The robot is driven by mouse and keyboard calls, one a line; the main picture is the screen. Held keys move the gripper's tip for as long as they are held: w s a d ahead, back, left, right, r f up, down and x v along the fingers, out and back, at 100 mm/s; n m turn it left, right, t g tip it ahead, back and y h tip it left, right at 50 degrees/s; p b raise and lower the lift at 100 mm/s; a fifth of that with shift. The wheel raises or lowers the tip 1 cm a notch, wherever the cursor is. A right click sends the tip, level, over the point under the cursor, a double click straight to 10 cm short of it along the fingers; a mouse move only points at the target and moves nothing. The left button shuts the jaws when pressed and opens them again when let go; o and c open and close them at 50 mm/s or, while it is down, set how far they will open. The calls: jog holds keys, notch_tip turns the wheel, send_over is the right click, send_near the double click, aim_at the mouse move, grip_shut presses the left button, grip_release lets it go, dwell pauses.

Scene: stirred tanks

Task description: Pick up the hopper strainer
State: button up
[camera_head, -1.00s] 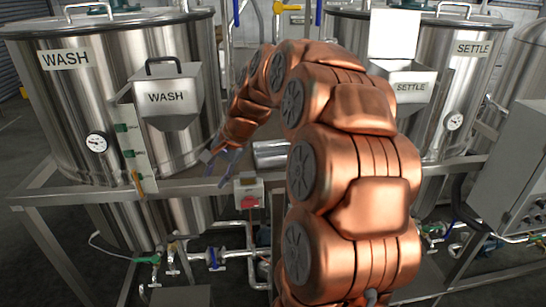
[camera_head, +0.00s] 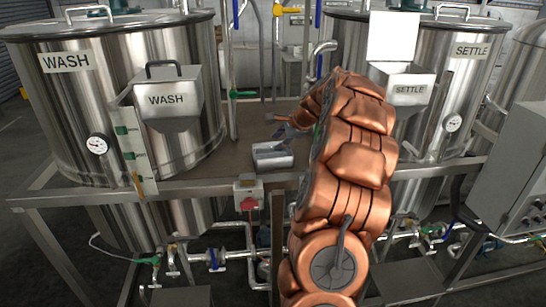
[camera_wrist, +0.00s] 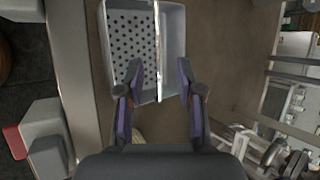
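The hopper strainer (camera_wrist: 130,35) looks like a small open metal box in the wrist view. Its left part has a floor full of dark holes, its right part is plain grey, and a thin bright upright strip runs between them. In the head view the metal box (camera_head: 272,160) stands on the bench between the two tanks. My gripper (camera_wrist: 161,68) is open, its two purple-edged fingers one on each side of the strip and over the near part of the box. I cannot tell whether they touch it. In the head view my gripper (camera_head: 281,133) is just above the box, small and partly hidden.
The WASH tank (camera_head: 70,110) with its hopper (camera_head: 168,100) stands left, the SETTLE tank (camera_head: 455,90) with its hopper (camera_head: 402,88) right. The steel bench (camera_head: 235,175) is mostly bare around the box. Upright pipes (camera_head: 232,60) rise behind. A box with a red button (camera_head: 249,195) hangs at the front edge.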

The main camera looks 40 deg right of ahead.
aim_at(272, 154)
jog(key=shift+w+a+f+p, duration=0.15)
jog(key=shift+w+f+p, duration=0.25)
jog(key=shift+p, duration=0.05)
jog(key=shift+p+x, duration=0.65)
jog(key=shift+x, duration=1.3)
jog(key=shift+s, duration=0.1)
grip_shut()
